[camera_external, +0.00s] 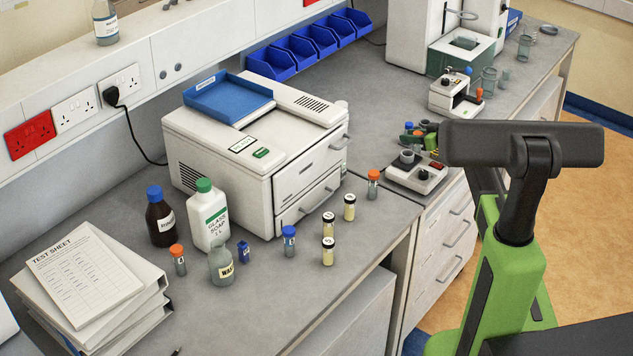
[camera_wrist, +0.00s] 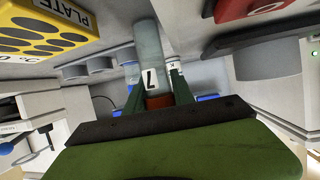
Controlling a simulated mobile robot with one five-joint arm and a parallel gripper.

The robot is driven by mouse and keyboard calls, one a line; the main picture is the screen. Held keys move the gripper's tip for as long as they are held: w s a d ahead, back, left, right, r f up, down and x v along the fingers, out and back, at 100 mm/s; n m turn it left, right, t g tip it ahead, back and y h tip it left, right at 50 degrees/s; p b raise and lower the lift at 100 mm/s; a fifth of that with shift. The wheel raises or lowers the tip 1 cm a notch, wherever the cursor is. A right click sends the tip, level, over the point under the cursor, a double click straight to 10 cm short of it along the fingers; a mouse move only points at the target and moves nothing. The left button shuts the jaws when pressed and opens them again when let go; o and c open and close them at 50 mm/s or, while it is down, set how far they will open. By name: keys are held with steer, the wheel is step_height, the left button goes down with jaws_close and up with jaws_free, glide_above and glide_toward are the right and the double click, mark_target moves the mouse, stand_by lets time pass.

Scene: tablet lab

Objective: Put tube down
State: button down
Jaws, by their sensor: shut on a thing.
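In the wrist view a grey tube (camera_wrist: 149,42) with a white label and an orange-red cap stands between the fingers of my gripper (camera_wrist: 157,90). My gripper is shut on this tube near its cap. The picture seems turned over, with the cap toward me. In the external view my gripper and the held tube are largely hidden behind my own body. Other tubes stand on the bench: an orange-capped one (camera_external: 179,263) at front left, a blue-capped one (camera_external: 289,242), and an orange-capped one (camera_external: 373,186) near the bench edge.
A yellow plate block (camera_wrist: 40,28) and a red thing (camera_wrist: 245,8) are close around my gripper in the wrist view. A white printer-like machine (camera_external: 235,160), bottles (camera_external: 208,218) and small vials (camera_external: 328,250) stand on the bench. A small white device (camera_external: 416,173) sits near my body.

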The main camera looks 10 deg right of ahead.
steer(key=shift+f, duration=0.1)
steer(key=c, duration=1.3)
jaws_free()
steer(key=shift+c, duration=0.2)
steer(key=shift+s+d+r, duration=0.1)
steer(key=shift+r, duration=0.2)
steer(key=p+v, duration=0.4)
steer(key=v, duration=0.7)
steer(key=shift+s+d+p, duration=0.15)
steer(key=shift+s+p, duration=0.15)
